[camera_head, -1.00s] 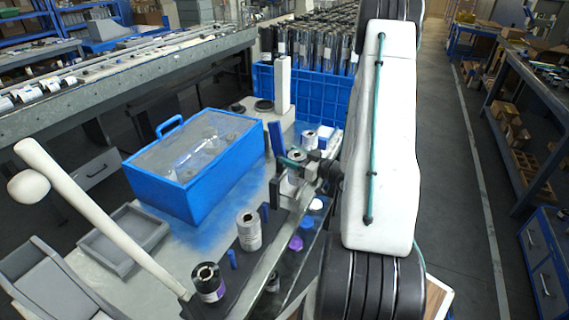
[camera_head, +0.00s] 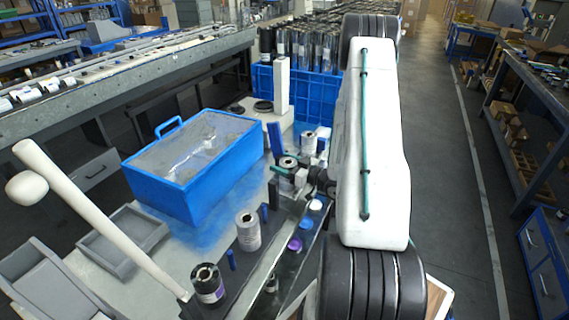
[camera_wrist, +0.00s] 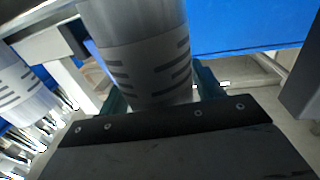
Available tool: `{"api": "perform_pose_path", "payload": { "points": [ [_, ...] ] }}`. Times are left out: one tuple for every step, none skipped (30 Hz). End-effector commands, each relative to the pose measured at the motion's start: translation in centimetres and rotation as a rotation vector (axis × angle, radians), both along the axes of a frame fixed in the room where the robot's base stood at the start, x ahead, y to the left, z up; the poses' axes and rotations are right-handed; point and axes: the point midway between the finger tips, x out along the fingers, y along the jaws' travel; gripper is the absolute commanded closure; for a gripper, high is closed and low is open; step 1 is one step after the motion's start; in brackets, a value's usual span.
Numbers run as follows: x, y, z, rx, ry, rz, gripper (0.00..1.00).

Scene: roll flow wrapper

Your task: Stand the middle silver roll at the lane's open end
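My gripper (camera_head: 287,176) has its green fingers on both sides of a silver roll (camera_head: 288,163) and appears shut on it. In the wrist view this roll (camera_wrist: 145,50) stands upright between the fingers, with dark stripes on its lower band. Another silver roll (camera_head: 248,232) stands nearer on the dark lane strip (camera_head: 241,270), beside small blue posts. A further silver roll (camera_head: 308,143) stands behind the held one. Whether the held roll's base touches the surface is hidden.
A black roll with a purple label (camera_head: 208,284) stands at the near end of the strip. A blue clear-topped box (camera_head: 185,205) is left of the lane, and a grey tray (camera_head: 125,240) lies nearer. A blue crate of rolls (camera_head: 310,98) stands behind.

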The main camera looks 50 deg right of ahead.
Motion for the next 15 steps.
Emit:
{"api": "perform_pose_path", "payload": {
  "points": [
    [0.0,0.0,0.0,0.0,0.0,0.0,0.23],
    [0.0,0.0,0.0,0.0,0.0,0.0,0.23],
    [0.0,0.0,0.0,0.0,0.0,0.0,0.23],
    [0.0,0.0,0.0,0.0,0.0,0.0,0.23],
    [0.0,0.0,0.0,0.0,0.0,0.0,0.23],
    [0.0,0.0,0.0,0.0,0.0,0.0,0.23],
    [0.0,0.0,0.0,0.0,0.0,0.0,0.23],
    [0.0,0.0,0.1,0.0,0.0,0.0,0.23],
    [0.0,0.0,0.1,-0.001,0.0,0.0,0.23],
    [0.0,0.0,0.2,-0.001,0.0,0.0,0.23],
    [0.0,0.0,0.3,-0.001,-0.001,0.0,0.23],
    [-0.2,-0.1,0.4,-0.001,0.0,-0.001,0.23],
    [-0.6,-0.2,0.3,0.0,0.0,-0.002,0.23],
    [-1.0,-0.3,0.3,0.0,0.0,-0.002,0.23],
    [-1.6,-0.4,0.3,0.0,0.0,-0.003,0.23]
  ]
}}
